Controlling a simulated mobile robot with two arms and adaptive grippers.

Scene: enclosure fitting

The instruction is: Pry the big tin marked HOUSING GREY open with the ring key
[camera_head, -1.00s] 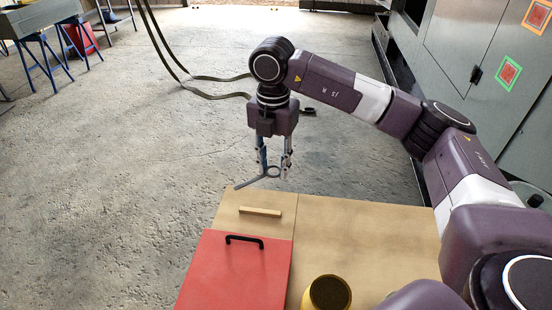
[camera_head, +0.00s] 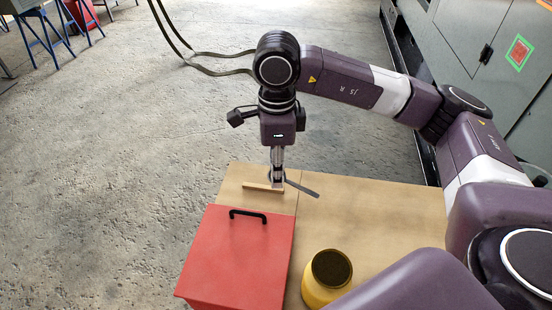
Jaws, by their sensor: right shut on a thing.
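My right gripper (camera_head: 277,182) points straight down over the far edge of the wooden table, shut on the ring key. The grey ring key (camera_head: 304,189) has its ring at the fingertips, and its flat bar slants out to the right and toward the camera. It is just behind a small wooden strip (camera_head: 258,187); I cannot tell whether it touches the strip or table. No tin with a readable HOUSING GREY mark shows. A yellow round container (camera_head: 320,291) with a dark brown top stands at the near edge. My left gripper is not in view.
A red box (camera_head: 237,260) with a black handle (camera_head: 247,214) covers the left of the table (camera_head: 385,220). The table's right part is bare. Grey cabinets stand at the right.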

